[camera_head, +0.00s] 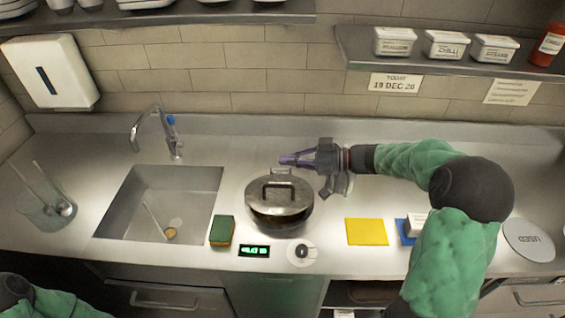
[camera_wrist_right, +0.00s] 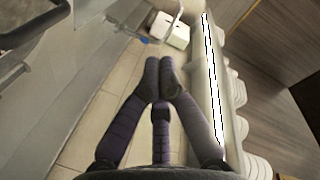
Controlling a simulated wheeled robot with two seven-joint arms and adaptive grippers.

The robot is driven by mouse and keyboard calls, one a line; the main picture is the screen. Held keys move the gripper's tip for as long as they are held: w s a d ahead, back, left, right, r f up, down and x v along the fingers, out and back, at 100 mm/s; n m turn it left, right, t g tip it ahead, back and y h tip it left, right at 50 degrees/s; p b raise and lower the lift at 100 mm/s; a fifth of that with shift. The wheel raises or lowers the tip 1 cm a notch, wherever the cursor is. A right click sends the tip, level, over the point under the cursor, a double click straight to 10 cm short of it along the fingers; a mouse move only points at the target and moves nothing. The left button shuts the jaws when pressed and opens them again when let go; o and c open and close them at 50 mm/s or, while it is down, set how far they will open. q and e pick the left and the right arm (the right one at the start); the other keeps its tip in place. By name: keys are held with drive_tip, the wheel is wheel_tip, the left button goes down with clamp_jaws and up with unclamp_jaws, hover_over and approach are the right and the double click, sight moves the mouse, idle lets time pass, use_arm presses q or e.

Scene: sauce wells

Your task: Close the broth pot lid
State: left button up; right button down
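The broth pot (camera_head: 279,219) is a round steel pot on the counter, right of the sink. A dark bar, probably the lid handle, shows at that view's upper left. My left gripper is out of view; only part of my left arm shows.
The sink (camera_head: 125,210) with its tap (camera_head: 160,135) is left of the pot. A sponge (camera_head: 222,230), a green display (camera_head: 254,251) and a knob (camera_head: 302,252) are in front. A yellow cloth (camera_head: 367,232) lies right. A shelf (camera_head: 370,65) with tubs hangs above.

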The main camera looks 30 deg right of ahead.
sight(271, 204)
drive_tip(key=d+r+n+g+h+p, duration=0.1)
drive_tip(key=d+n+g+h+p, duration=0.5)
drive_tip(key=p, duration=0.5)
drive_tip(key=shift+n+y, duration=0.4)
drive_tip(key=shift+n, duration=0.3)
drive_tip(key=x, duration=0.8)
drive_tip(key=shift+w+a, duration=0.15)
drive_tip(key=shift+a, duration=0.55)
wheel_tip(271, 204, down, 3)
drive_tip(key=shift+a+f, duration=0.15)
drive_tip(key=shift+a, duration=0.05)
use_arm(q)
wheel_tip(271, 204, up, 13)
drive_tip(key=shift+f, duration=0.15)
use_arm(e)
drive_tip(key=shift+f, duration=0.55)
drive_tip(key=shift+t, duration=0.5)
drive_tip(key=s+f+b, duration=0.1)
drive_tip(key=b, duration=0.3)
drive_tip(key=s+a+f+b, duration=0.1)
drive_tip(key=f+b, duration=0.1)
drive_tip(key=b, duration=0.3)
drive_tip(key=s+f+b, duration=0.1)
drive_tip(key=f+b, duration=0.1)
drive_tip(key=b, duration=0.2)
drive_tip(key=shift+a+f+b, duration=0.1)
drive_tip(key=shift+a+b, duration=0.25)
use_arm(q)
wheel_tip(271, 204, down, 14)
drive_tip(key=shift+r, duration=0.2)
